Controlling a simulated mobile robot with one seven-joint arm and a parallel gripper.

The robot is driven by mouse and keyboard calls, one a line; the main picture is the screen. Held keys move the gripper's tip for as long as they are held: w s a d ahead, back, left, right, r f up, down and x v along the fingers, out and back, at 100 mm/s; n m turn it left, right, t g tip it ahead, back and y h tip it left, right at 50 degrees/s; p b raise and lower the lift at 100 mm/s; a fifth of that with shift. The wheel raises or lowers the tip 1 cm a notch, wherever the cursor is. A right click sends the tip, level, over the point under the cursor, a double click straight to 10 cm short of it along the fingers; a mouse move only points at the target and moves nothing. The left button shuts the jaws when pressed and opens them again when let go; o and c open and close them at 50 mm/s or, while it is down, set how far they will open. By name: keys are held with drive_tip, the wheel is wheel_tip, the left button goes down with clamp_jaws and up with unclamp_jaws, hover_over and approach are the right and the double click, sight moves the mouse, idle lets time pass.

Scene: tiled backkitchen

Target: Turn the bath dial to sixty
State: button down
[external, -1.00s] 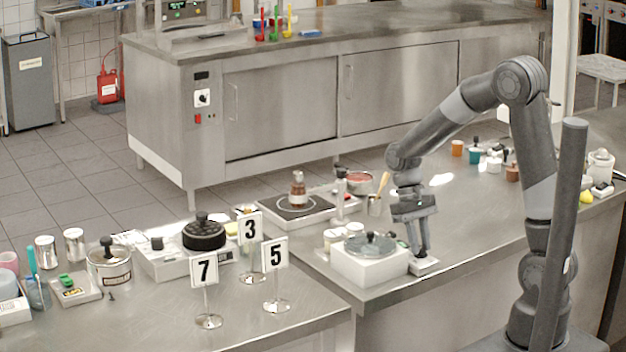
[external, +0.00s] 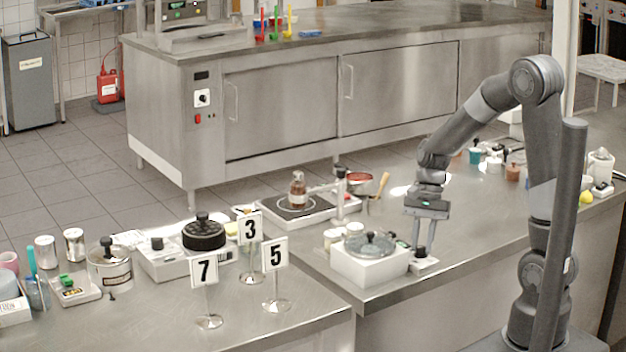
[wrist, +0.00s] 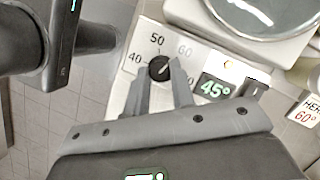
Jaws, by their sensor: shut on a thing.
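The bath (external: 370,262) is a white box with a round glass-like lid, and a small control panel sits at its right front. In the wrist view the bath dial (wrist: 159,67) is a black knob with a light pointer line, between printed marks 40, 50 and 60. The line points up and right, toward the 60 side. A display (wrist: 215,89) beside it reads 45°. My gripper (wrist: 163,82) is shut on the dial, one finger on each side. In the external view my gripper (external: 422,251) points down at the panel.
A card (wrist: 305,110) reading 60° lies right of the display. The counter behind my gripper holds small jars (external: 494,163). The counter's front edge is close.

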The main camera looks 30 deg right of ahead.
drive_tip(key=shift+m+t, duration=0.4)
drive_tip(key=shift+m, duration=0.4)
drive_tip(key=c, duration=1.2)
unclamp_jaws()
drive_tip(key=shift+c, duration=0.2)
drive_tip(key=v, duration=1.1)
drive_tip(key=shift+s+d+f, duration=0.1)
